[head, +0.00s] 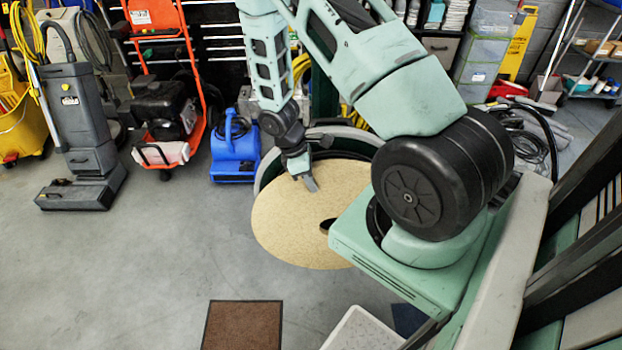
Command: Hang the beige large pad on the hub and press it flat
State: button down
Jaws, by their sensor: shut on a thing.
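The beige large pad (283,228) is a big round disc with a dark centre hole, in the middle of the head view. My gripper (309,183) is shut on its upper edge and holds it, its face turned towards my camera. Behind the pad shows the round rim (268,172) of a larger grey and dark machine part. The hub is hidden, and I cannot tell whether the pad touches it. My arm covers the pad's right side.
A blue floor blower (235,148), an orange-framed machine (172,100) and a grey upright floor machine (82,140) stand along the back left. A brown mat (242,326) lies on the floor in front. A pale panel (362,330) stands at the bottom. The left floor is clear.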

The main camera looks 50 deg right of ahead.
jog(key=shift+w+d, duration=0.1)
jog(key=shift+d, duration=0.05)
dwell(0.3)
jog(key=shift+w+d, duration=0.35)
jog(key=shift+d, duration=0.05)
jog(key=shift+w+d+f+p, duration=0.1)
jog(key=shift+w+d+p, duration=0.2)
jog(key=shift+w+d, duration=0.45)
jog(key=shift+d, duration=0.1)
dwell(0.8)
jog(key=shift+s+a+r+p, duration=0.2)
jog(key=shift+s+a+p, duration=0.1)
jog(key=shift+s+a, duration=1.5)
jog(key=shift+w+a, duration=0.1)
jog(key=shift+a, duration=0.05)
dwell(0.4)
